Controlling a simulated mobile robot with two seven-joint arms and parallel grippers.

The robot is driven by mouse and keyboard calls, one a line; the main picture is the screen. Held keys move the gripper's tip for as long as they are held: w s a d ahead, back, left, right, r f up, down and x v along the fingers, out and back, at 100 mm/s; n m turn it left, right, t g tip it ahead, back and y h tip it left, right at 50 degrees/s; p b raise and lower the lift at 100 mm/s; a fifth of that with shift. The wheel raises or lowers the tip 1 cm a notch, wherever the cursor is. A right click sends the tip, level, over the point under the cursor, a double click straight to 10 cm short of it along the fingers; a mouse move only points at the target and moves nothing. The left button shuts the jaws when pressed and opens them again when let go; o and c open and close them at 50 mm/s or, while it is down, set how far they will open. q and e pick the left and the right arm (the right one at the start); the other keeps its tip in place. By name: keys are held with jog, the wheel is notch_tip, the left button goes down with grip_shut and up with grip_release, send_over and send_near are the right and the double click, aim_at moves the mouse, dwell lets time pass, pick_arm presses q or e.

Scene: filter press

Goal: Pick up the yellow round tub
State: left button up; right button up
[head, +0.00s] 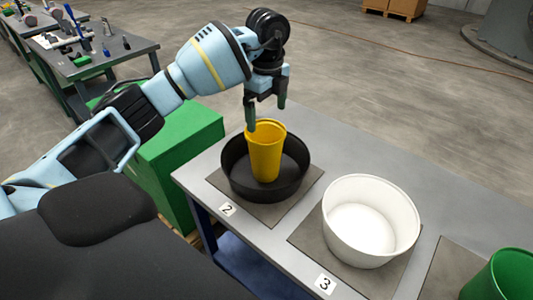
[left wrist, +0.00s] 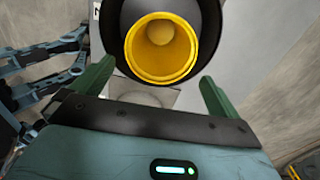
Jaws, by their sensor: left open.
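The yellow round tub (head: 265,155) stands upright inside a wide black round pan on the grey table in the head view. In the left wrist view the yellow tub (left wrist: 162,47) shows its open mouth, centred ahead of the fingers. My left gripper (head: 266,115) is open and points down at the tub's rim, with one finger overlapping the rim's left side in the head view. In the left wrist view the left gripper (left wrist: 155,85) has its two green fingers wide apart with nothing between them. I cannot tell whether a finger touches the tub. My right gripper is not in view.
The black pan (head: 236,178) surrounds the tub on the mat marked 2. A white round tub (head: 371,220) stands to the right on the mat marked 3. A green container (head: 503,275) is at the right edge. A green box (head: 180,155) stands left of the table (head: 330,140).

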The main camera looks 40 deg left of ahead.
aim_at(266, 131)
pick_arm(q)
jog(key=f, duration=0.6)
jog(key=shift+a+f, duration=0.25)
jog(key=shift+a, duration=0.1)
jog(key=shift+f, duration=0.35)
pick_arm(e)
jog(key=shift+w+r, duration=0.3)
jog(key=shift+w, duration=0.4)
pick_arm(q)
jog(key=c, duration=0.9)
jog(key=shift+c, duration=0.3)
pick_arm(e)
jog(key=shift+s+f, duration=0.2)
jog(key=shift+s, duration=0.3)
pick_arm(q)
jog(key=shift+r, duration=0.1)
